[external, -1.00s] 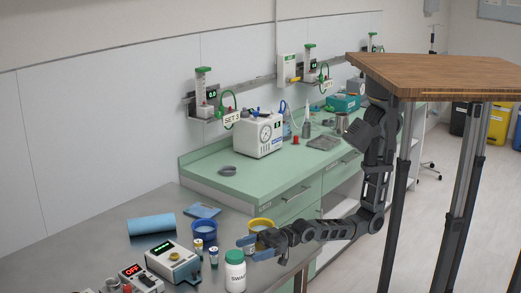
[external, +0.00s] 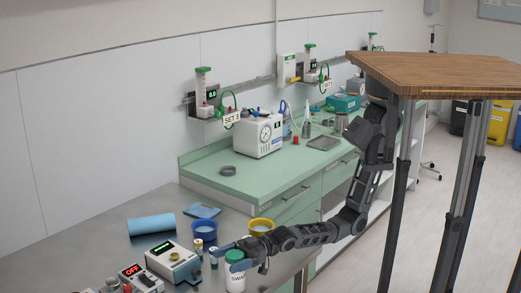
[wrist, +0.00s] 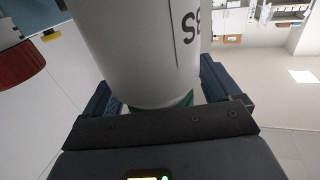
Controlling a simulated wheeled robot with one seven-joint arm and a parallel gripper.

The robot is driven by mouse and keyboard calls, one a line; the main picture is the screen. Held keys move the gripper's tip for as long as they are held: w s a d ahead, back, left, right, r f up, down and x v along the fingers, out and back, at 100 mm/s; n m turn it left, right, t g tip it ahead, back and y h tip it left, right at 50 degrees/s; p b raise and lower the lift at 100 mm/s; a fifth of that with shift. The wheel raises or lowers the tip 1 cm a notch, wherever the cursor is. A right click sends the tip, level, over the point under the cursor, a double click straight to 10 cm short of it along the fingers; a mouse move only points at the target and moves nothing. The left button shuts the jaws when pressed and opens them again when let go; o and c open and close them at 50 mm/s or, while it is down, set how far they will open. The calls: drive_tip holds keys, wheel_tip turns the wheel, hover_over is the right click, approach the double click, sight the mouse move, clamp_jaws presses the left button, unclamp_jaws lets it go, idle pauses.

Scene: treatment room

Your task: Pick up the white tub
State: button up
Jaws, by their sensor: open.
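The white tub (external: 236,282) with a green lid (external: 235,256) stands upright near the front edge of the metal table. It bears dark lettering. My gripper (external: 233,258) is at the tub's upper part, with a blue finger in front of the lid. In the wrist view the tub (wrist: 145,50) fills the middle, close to the palm, with a blue finger on either side of it; part of its green lid shows by the palm. My gripper (wrist: 155,95) is open around the tub. Whether the fingers touch it is hidden.
Two small vials (external: 213,258) stand just left of the tub. A blue pot (external: 204,231) and a yellow pot (external: 261,227) stand behind. A white device with a display (external: 173,262) sits to the left. A blue roll (external: 151,224) lies farther back.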

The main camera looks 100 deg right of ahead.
drive_tip(key=shift+c, duration=0.2)
drive_tip(key=c, duration=1.6)
